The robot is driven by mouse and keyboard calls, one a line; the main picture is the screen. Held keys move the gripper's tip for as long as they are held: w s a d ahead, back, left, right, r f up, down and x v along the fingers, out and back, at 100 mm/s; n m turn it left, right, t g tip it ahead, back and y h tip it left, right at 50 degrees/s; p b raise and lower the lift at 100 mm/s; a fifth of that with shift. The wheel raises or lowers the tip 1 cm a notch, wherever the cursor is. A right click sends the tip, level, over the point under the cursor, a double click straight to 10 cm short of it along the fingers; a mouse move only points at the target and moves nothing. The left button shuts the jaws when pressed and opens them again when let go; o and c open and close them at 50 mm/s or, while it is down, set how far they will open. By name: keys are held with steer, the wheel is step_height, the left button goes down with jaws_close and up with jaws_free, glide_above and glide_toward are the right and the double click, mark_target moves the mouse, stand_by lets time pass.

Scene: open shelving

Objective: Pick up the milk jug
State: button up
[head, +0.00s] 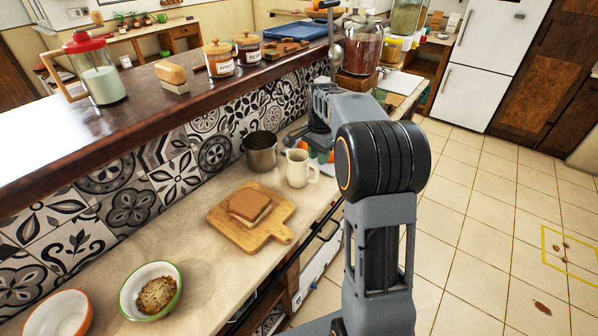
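A clear jug with a red lid, a wooden handle and white milk inside (103,82) stands upright on the raised dark wood counter at the upper left. A cream-coloured pitcher (298,168) stands on the lower worktop beside a metal pot. My arm rises from the bottom right and bends away over the lower worktop. My gripper (308,136) is at its far end, small and partly hidden by the arm, near the tiled wall behind the pitcher. It is well to the right of the milk jug and apart from it. Its fingers cannot be made out clearly.
The raised counter (60,150) also holds a wooden-handled brush (173,78), labelled jars (218,60) and a large dispenser (362,45). Below are a metal pot (260,152), a cutting board with bread (222,222) and bowls (150,290). Open tiled floor lies right.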

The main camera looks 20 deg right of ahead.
mark_target(317, 171)
steer(key=shift+a+f, duration=0.1)
steer(key=shift+f, duration=3.1)
jaws_close()
